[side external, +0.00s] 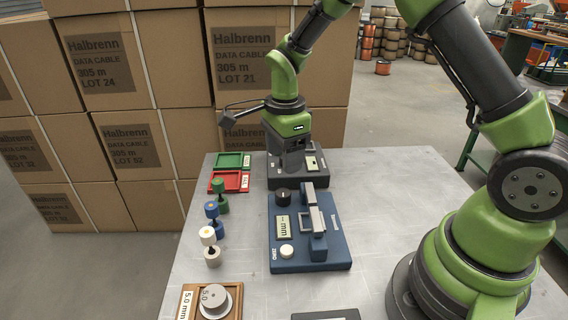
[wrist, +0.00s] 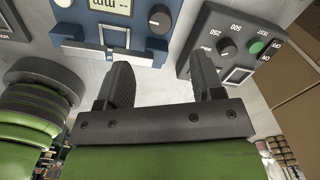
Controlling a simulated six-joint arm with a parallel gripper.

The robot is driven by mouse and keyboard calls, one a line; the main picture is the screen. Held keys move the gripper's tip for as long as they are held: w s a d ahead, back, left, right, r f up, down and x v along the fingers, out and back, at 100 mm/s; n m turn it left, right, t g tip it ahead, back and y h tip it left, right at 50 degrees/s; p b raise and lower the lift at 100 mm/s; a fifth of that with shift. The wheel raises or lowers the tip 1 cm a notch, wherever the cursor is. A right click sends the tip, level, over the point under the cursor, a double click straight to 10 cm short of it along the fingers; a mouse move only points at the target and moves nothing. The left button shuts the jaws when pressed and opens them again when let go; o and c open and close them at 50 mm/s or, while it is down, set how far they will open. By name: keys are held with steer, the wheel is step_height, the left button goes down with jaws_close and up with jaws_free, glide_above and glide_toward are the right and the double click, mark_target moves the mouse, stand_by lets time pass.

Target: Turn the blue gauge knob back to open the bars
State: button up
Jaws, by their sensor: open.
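The blue gauge (side external: 340,258) lies on the grey table, with a display, a white button (side external: 287,251), and grey bars (side external: 318,218) on its right side. Its black knob (side external: 283,195) is at the far left corner; the knob also shows in the wrist view (wrist: 160,20), ahead of my fingers. I cannot tell how wide the gap between the bars is. My gripper (wrist: 163,72) is open and empty, its two dark fingers apart. In the side view it is beyond the gauge, over the dark box, apart from the knob; its fingertips are hard to make out there.
A dark grey box (wrist: 198,62) with a dial and green button stands close to the gauge. Green (side external: 220,200), blue (side external: 217,228) and white (side external: 211,256) spools stand left of the gauge. Green and red trays (side external: 215,182) lie behind them; a wooden tray (side external: 186,304) is in front.

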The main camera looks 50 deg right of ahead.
mark_target(283, 192)
steer(key=shift+c, duration=1.1)
steer(key=shift+m, duration=0.3)
steer(key=shift+c, duration=0.3)
steer(key=m, duration=0.6)
steer(key=shift+w+a, duration=0.1)
steer(key=shift+a, duration=0.05)
steer(key=shift+f+m, duration=0.2)
steer(key=shift+m, duration=0.1)
step_height(283, 192, down, 10)
steer(key=shift+r, duration=0.2)
steer(key=c, duration=0.6)
